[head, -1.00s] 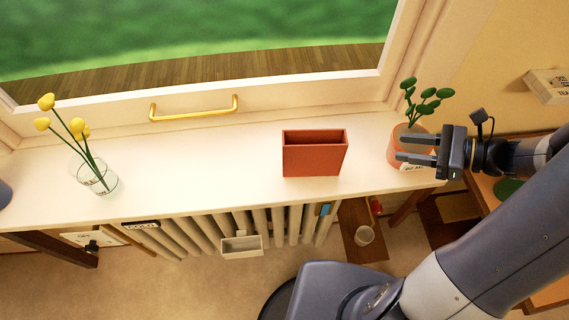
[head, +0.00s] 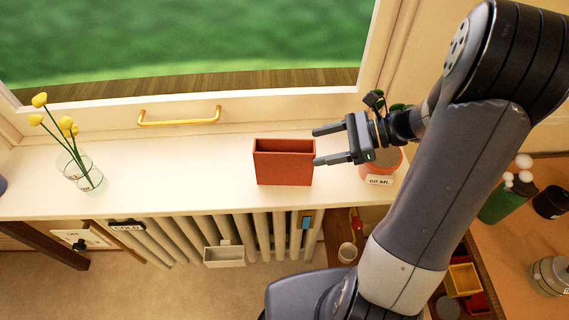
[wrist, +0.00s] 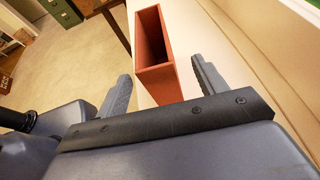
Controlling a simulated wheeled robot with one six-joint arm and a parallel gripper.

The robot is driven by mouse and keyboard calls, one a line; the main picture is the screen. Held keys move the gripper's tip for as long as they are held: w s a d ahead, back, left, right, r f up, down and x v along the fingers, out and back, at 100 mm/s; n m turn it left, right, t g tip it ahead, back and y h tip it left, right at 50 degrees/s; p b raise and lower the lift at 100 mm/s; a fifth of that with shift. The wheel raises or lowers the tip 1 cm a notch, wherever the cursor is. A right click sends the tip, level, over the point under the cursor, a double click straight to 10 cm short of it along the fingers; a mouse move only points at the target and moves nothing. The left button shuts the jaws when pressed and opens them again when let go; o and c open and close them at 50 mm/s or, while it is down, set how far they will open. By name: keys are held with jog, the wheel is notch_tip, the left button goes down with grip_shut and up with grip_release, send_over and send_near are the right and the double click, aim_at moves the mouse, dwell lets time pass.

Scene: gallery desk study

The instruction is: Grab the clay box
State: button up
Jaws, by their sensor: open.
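The clay box (head: 284,168) is a reddish-brown, open-topped, narrow upright box on the white windowsill, below the gold window handle. It looks empty. My gripper (head: 314,146) is open just to the right of the box, its two fingers pointing left toward the box's right end. In the wrist view the box (wrist: 158,82) stands ahead, between the lines of the two fingers of my gripper (wrist: 160,82). Nothing is held. I cannot tell whether a fingertip touches the box.
A terracotta pot (head: 372,171) with a plant stands right behind my gripper, partly hidden. A glass vase (head: 88,178) with yellow flowers stands at the left of the sill (head: 200,175). The sill is clear between vase and box. A radiator (head: 180,240) is below.

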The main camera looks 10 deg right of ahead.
aim_at(284, 163)
jog(key=p+x, duration=0.2)
jog(key=x, duration=0.5)
jog(key=shift+s+a, duration=0.2)
jog(key=shift+a, duration=0.15)
jog(key=shift+r, duration=0.15)
grip_shut()
dwell(0.3)
